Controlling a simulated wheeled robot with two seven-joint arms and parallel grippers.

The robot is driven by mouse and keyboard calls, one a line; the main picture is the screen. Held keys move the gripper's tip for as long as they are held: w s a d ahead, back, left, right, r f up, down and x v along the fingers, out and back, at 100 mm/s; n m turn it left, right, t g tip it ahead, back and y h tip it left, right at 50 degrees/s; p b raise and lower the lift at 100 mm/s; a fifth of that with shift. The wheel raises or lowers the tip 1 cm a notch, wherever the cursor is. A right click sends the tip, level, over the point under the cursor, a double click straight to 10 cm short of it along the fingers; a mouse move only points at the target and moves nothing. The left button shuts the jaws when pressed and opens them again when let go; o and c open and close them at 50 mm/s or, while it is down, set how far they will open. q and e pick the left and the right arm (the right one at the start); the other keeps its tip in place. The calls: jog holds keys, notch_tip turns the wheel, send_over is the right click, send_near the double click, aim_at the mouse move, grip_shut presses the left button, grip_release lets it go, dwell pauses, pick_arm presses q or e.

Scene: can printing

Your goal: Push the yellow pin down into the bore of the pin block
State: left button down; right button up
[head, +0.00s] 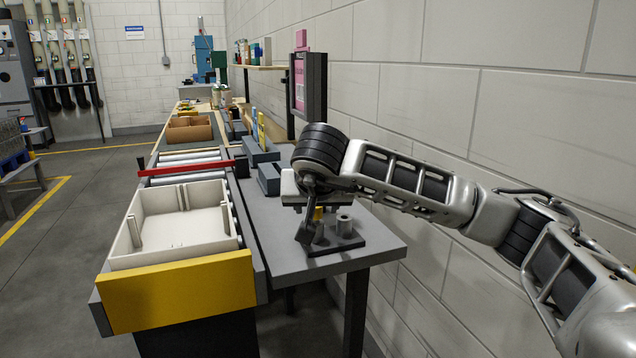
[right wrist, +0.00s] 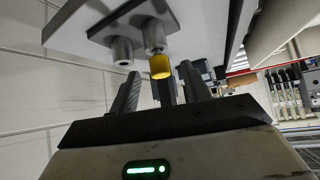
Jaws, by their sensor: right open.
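The pin block (head: 352,243) is a dark plate with two grey round posts near the front end of the grey table. The yellow pin (head: 318,213) stands at the top of the left post, partly hidden by my right gripper. In the right wrist view the yellow pin (right wrist: 160,66) sticks out of one post (right wrist: 153,36), and the other post (right wrist: 122,50) shows no pin. My right gripper (right wrist: 160,88) is open, its fingers apart, with the pin's yellow end near the space between them. I cannot tell whether a finger touches the pin. My left gripper is out of view.
Grey blocks (head: 268,178) stand behind the pin block. A wall runs close on the right.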

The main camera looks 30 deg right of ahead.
jog(key=v, duration=1.1)
